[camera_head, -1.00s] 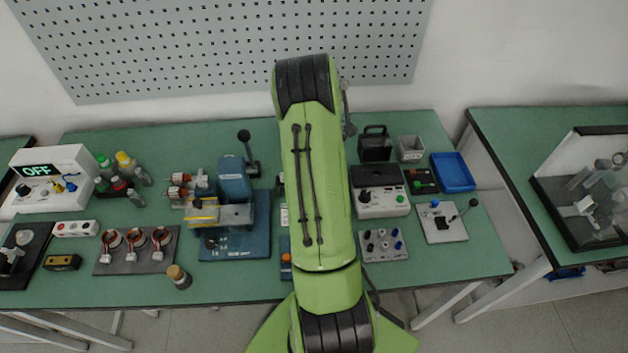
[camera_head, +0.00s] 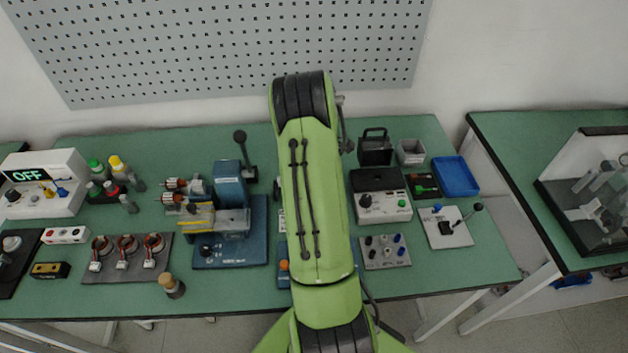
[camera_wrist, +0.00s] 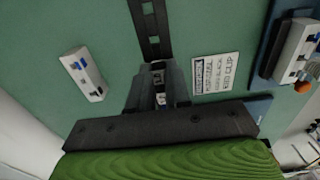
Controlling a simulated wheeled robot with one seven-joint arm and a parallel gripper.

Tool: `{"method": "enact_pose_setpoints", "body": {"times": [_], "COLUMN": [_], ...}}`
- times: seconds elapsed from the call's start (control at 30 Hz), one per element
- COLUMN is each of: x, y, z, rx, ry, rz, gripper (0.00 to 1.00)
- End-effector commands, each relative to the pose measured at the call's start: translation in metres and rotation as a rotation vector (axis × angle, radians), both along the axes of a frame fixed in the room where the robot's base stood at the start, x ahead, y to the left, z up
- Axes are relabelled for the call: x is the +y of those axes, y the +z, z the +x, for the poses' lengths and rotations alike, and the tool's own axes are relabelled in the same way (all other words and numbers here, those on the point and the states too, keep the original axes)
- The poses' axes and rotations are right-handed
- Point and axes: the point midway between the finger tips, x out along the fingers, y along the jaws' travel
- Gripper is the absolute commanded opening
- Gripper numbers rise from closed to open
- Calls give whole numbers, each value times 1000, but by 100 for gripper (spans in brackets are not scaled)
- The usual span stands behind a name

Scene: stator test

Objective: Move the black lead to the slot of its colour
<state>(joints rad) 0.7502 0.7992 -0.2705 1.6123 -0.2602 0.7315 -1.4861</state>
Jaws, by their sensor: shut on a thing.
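My gripper (camera_wrist: 157,88) shows in the wrist view, with its fingers close together around something small, dark and white that I cannot make out clearly. A dark strip with holes (camera_wrist: 150,28) lies just beyond the fingertips. I cannot tell whether the held thing is the black lead. In the head view my own arm hides the gripper and the table under it. A white box with an OFF display (camera_head: 45,172) stands at the left, with small yellow and blue parts on its front. No slot is clearly recognisable as the black one.
In the wrist view, a white block with blue parts (camera_wrist: 82,75) lies left of the gripper and a printed label (camera_wrist: 215,74) lies right. In the head view, a blue fixture (camera_head: 255,245), a grey plate with knobs (camera_head: 372,263) and a blue tray (camera_head: 455,176) stand on the green table.

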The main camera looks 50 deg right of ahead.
Motion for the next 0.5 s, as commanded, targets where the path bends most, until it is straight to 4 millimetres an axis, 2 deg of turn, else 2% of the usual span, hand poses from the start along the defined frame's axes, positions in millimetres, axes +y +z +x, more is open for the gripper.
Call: {"method": "enact_pose_setpoints", "body": {"times": [0.5], "x": [0], "y": [31], "z": [0], "rx": [-1], "ry": [0], "rz": [-1], "gripper": [0]}}
